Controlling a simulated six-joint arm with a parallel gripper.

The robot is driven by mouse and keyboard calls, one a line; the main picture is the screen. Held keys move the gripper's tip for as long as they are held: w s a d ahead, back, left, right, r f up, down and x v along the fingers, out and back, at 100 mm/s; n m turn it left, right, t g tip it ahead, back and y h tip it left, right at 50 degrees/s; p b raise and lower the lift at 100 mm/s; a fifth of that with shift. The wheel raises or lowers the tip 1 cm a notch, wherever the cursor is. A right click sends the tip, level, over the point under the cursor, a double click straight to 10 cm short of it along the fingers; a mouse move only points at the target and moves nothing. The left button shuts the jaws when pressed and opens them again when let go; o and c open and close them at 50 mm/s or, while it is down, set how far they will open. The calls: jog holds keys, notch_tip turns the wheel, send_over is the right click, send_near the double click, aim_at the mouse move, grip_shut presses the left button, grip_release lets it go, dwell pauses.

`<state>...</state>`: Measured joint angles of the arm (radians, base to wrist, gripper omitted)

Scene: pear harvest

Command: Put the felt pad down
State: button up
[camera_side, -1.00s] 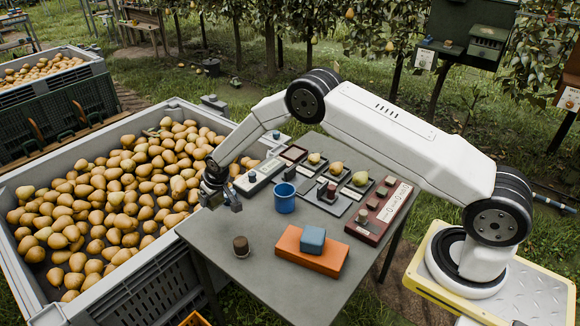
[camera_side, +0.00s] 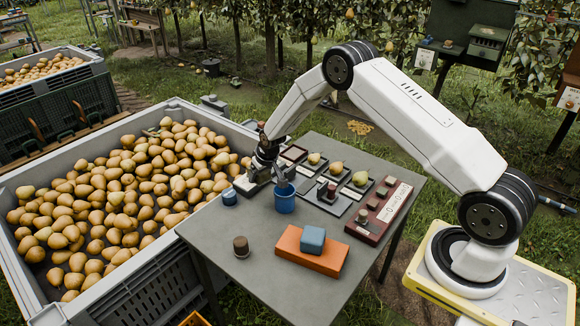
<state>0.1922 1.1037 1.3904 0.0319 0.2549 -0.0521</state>
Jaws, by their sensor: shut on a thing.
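My gripper (camera_side: 281,179) is over the back left of the grey table (camera_side: 215,232), at the rim of the blue cup (camera_side: 285,201). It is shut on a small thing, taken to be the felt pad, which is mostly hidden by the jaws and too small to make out. The grey device (camera_side: 250,184) lies just left of the gripper and is partly covered by it. I cannot tell whether the held thing touches the cup.
A small blue cylinder (camera_side: 229,197) stands at the table's left edge. A brown cylinder (camera_side: 241,246) and an orange block (camera_side: 309,257) with a blue block (camera_side: 312,239) on top are in front. Trays with pears (camera_side: 335,169) and a dark red rack (camera_side: 379,211) stand right.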

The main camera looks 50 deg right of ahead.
jog(key=s+d+r+m+h, duration=0.1)
jog(key=s+d+m, duration=0.1)
jog(key=s+d, duration=0.55)
jog(key=s+d+r+m, duration=0.1)
jog(key=s+d, duration=0.4)
jog(key=d, duration=0.6)
jog(key=s+d+m, duration=0.2)
jog(key=s+d, duration=0.3)
jog(key=s, duration=0.4)
jog(key=s+d+m+g+h, duration=0.1)
jog(key=s+d+m, duration=0.1)
jog(key=s+d, duration=0.3)
jog(key=shift+s+r, duration=0.3)
jog(key=shift+s, duration=2)
jog(key=shift+w+d+f, duration=0.1)
jog(key=shift+w+d, duration=0.05)
jog(key=shift+d, duration=0.05)
jog(key=w+d+f, duration=0.8)
jog(key=shift+w+d, duration=0.15)
jog(key=shift+d, duration=0.15)
jog(key=shift+w+d+f, duration=0.45)
jog(key=shift+f, duration=0.25)
